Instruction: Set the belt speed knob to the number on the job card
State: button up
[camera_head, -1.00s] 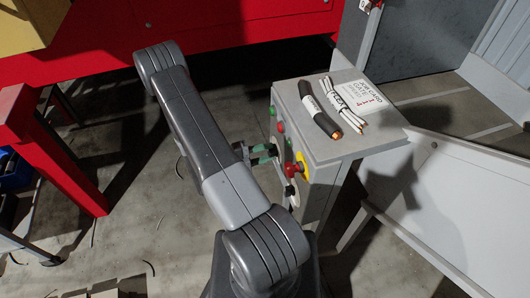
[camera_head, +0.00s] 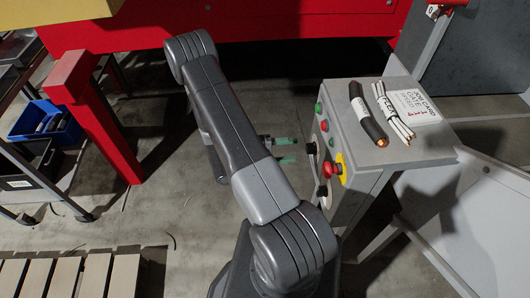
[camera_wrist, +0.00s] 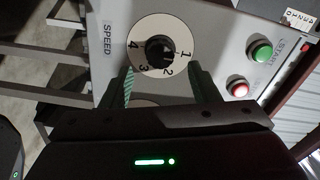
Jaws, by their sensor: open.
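The speed knob (camera_wrist: 160,50) is black, on a white round dial numbered 1 to 4, beside the word SPEED. I cannot tell surely which number it points to. My gripper (camera_wrist: 161,82) is open, its green-padded fingers on either side just below the knob in the wrist view, with nothing between them. In the head view the gripper (camera_head: 285,150) is just left of the grey control box (camera_head: 350,165), apparently short of its panel.
A black cable (camera_head: 368,115) and a white cable bundle (camera_head: 392,113) lie on the box. A green button (camera_wrist: 260,50), a red button (camera_wrist: 238,87) and a red emergency stop (camera_head: 330,169) are on the panel. A second dial (camera_wrist: 145,103) is mostly hidden by my gripper.

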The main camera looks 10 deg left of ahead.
aim_at(307, 149)
jog(key=v, duration=0.8)
jog(key=shift+a+b, duration=0.35)
jog(key=shift+s, duration=0.1)
jog(key=p+x, duration=0.1)
jog(key=x, duration=1.3)
jog(key=shift+a, duration=0.1)
